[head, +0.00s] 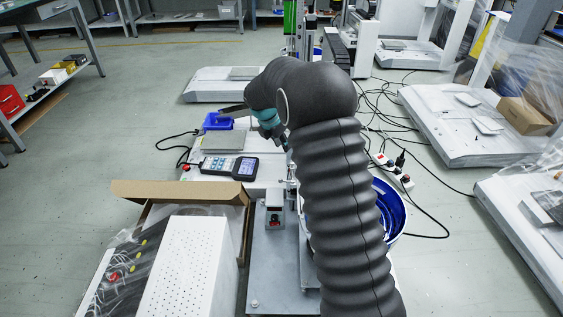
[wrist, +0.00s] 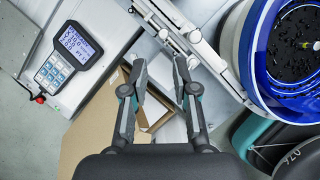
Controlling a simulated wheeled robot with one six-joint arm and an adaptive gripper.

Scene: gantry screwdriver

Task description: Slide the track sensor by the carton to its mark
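A pale metal track (wrist: 212,58) runs diagonally across the upper right of the wrist view. Small metal fittings (wrist: 165,33) sit on it; which one is the track sensor I cannot tell for sure. I cannot make out its mark. The open cardboard carton (wrist: 92,128) lies at lower left in the wrist view and at lower left in the head view (head: 178,192). My gripper (wrist: 160,75) is open, with its two fingers apart and nothing between them, over the carton's edge and short of the track. My arm hides much of the track in the head view.
A handheld meter (wrist: 68,55) lies left of the track. A blue-rimmed bowl (wrist: 250,55) with small dark parts stands close on the right. A small box with a red button (head: 274,208) stands beside the carton. Cables (head: 385,125) lie on the floor at right.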

